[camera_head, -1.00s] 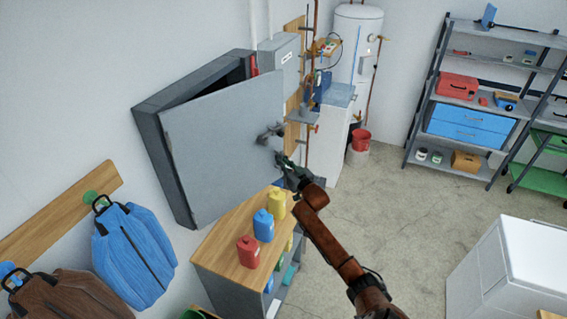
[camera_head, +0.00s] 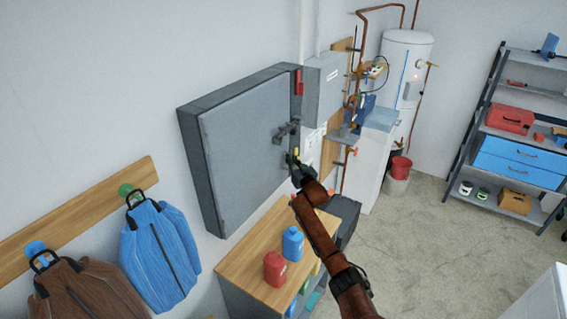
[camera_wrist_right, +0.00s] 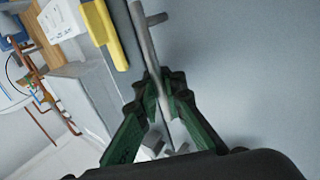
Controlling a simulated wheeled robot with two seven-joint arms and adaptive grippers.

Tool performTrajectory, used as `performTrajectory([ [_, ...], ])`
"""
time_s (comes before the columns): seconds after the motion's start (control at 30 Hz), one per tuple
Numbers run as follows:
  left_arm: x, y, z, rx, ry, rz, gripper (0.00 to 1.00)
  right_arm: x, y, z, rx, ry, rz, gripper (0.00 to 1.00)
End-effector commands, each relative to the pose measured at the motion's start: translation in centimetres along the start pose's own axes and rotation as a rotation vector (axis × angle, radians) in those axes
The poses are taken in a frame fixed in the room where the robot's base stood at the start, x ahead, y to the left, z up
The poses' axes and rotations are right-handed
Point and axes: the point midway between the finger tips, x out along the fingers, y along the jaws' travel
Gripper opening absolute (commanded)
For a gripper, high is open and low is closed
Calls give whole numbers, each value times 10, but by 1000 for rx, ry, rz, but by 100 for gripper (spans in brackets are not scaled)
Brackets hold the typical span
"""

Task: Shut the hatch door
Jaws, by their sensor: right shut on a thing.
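The hatch door (camera_head: 245,150) is a flat grey panel on a dark grey wall-mounted frame (camera_head: 205,108). In the head view it lies close to its frame, with no dark interior showing; whether it is fully flush cannot be told. A grey handle (camera_head: 286,133) sits near its right edge. My right gripper (camera_head: 294,160) is at that edge, just below the upper handle part. In the right wrist view, its green fingers (camera_wrist_right: 166,88) are shut on the grey handle bar (camera_wrist_right: 150,45). My left gripper is not in view.
A wooden-topped cabinet (camera_head: 240,262) with a red bottle (camera_head: 275,268) and a blue bottle (camera_head: 293,243) stands below the door. A grey box (camera_head: 325,85) and pipes are right of the hatch. Jackets (camera_head: 160,250) hang at left. Floor (camera_head: 440,240) is clear at right.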

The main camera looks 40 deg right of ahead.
Motion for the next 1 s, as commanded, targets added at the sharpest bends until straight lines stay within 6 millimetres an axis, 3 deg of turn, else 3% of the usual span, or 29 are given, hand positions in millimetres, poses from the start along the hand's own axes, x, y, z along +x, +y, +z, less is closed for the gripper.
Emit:
performTrajectory([
  [0.17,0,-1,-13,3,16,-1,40,1,-4,0,2,0,-5,0],
  [0.2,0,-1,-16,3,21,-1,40,1,-4,0,2,0,-5,9],
  [0.43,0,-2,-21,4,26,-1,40,1,-4,-1,2,1,-5,25],
  [0.77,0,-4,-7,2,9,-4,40,0,-3,-1,1,1,-5,25],
  [1.0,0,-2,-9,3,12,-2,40,-24,-3,1,2,0,-5,25],
])
